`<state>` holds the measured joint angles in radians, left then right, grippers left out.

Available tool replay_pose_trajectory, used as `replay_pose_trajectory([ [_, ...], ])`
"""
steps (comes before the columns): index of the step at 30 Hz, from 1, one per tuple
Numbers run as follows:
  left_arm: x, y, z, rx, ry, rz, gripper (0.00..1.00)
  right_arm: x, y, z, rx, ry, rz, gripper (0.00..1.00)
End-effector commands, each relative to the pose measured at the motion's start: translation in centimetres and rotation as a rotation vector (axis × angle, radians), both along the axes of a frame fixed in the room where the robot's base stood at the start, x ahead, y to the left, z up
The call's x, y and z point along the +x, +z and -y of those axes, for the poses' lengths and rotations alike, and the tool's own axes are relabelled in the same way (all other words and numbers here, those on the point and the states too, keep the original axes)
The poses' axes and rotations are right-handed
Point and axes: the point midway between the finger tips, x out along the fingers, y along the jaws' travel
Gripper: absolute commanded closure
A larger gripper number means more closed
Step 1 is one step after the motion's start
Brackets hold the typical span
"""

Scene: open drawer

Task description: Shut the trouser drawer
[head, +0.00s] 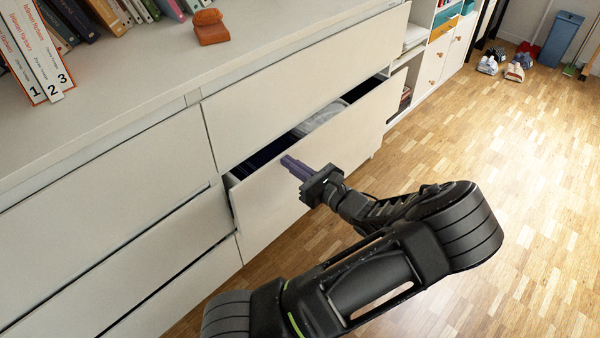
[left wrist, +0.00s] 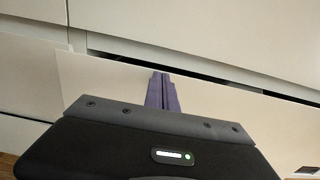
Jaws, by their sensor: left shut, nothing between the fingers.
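The trouser drawer (head: 330,155) is the lower right drawer of a white dresser and stands partly open. Dark and light folded cloth (head: 318,122) shows in its gap. My left gripper (head: 286,160) is shut and empty, its purple fingers pointing at the drawer front near the top edge, left of the front's middle. In the left wrist view the shut fingertips (left wrist: 161,77) lie over the drawer front (left wrist: 105,85), close to its top edge; I cannot tell whether they touch it. My right gripper is not in view.
Other dresser drawers (head: 110,170) at the left look nearly shut. Books (head: 35,50) and a small orange-brown object (head: 209,27) stand on the dresser top. The wooden floor (head: 500,180) at right is open. Shoes (head: 514,70) and a blue bin (head: 560,38) stand far back.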

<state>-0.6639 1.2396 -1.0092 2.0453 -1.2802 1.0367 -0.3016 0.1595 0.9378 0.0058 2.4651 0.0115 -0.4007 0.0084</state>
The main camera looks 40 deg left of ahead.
Motion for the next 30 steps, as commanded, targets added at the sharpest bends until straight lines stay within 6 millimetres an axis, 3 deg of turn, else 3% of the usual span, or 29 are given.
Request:
replay_pose_trajectory([
  [10, 0.0, 0.1, -0.2, 0.001, 0.001, 0.000, 1.00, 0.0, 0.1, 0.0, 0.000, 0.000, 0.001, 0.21],
  [19, -0.2, 0.3, -4.5, 0.002, 0.004, -0.001, 1.00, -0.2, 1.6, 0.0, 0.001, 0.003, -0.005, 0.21],
  [30, -0.1, 0.2, -5.1, 0.003, 0.001, 0.000, 1.00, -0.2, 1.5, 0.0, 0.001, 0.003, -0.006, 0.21],
])
